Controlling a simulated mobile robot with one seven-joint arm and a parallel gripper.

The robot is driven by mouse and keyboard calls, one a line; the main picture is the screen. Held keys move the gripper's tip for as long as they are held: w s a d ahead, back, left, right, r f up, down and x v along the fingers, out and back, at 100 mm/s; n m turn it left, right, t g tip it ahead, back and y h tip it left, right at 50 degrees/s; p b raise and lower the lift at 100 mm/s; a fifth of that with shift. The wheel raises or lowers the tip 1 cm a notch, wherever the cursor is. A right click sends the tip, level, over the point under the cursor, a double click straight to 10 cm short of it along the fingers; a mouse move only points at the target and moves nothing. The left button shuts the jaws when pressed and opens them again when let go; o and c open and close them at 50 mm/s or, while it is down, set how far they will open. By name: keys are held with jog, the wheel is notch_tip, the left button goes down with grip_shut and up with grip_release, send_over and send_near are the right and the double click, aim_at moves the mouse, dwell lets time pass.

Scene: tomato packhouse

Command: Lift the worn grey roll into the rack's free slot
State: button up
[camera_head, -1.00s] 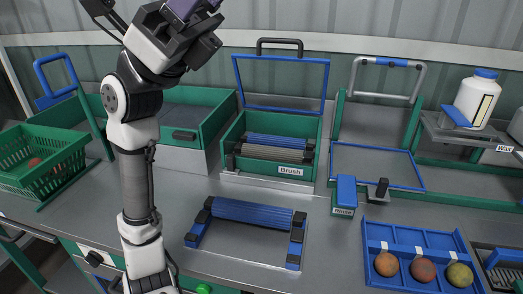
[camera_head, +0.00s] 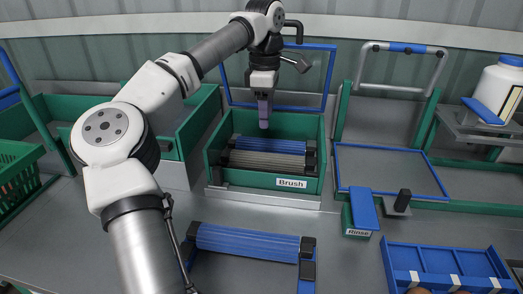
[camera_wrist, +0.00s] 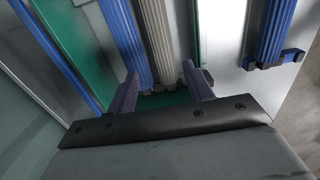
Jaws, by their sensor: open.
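The worn grey roll (camera_head: 268,163) lies in the green Brush box (camera_head: 238,181), in front of a blue roll (camera_head: 270,146). My gripper (camera_head: 264,122) points down above the box, open and empty. In the wrist view my gripper (camera_wrist: 163,90) has its fingers apart, with the grey roll (camera_wrist: 157,42) running up from between them and the blue roll beside it on the left. I cannot tell the height left above the roll. The rack (camera_head: 307,272) stands on the bench before the box, with one blue roll (camera_head: 248,240) at its back; its front is cut off.
The box's blue-framed lid (camera_head: 329,75) stands raised behind my gripper. The Rinse block (camera_head: 361,215), a blue-framed tray (camera_head: 440,197) and a blue compartment tray (camera_head: 430,262) lie to the right. Bare bench (camera_head: 325,235) lies between rack and Rinse block.

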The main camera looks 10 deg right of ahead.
jog(key=f, duration=0.8)
jog(key=shift+w+a+f, duration=0.15)
jog(key=shift+w+a, duration=0.05)
jog(key=shift+a, duration=0.05)
jog(key=shift+s+d+f+p, duration=0.1)
jog(key=shift+f+p, duration=0.25)
jog(key=shift+f, duration=1.05)
jog(key=shift+s+d+f+p, duration=0.1)
jog(key=shift+f+p, duration=0.25)
jog(key=shift+f, duration=1)
jog(key=shift+c, duration=0.4)
jog(key=c, duration=0.7)
jog(key=shift+c, duration=0.4)
jog(key=shift+r, duration=0.2)
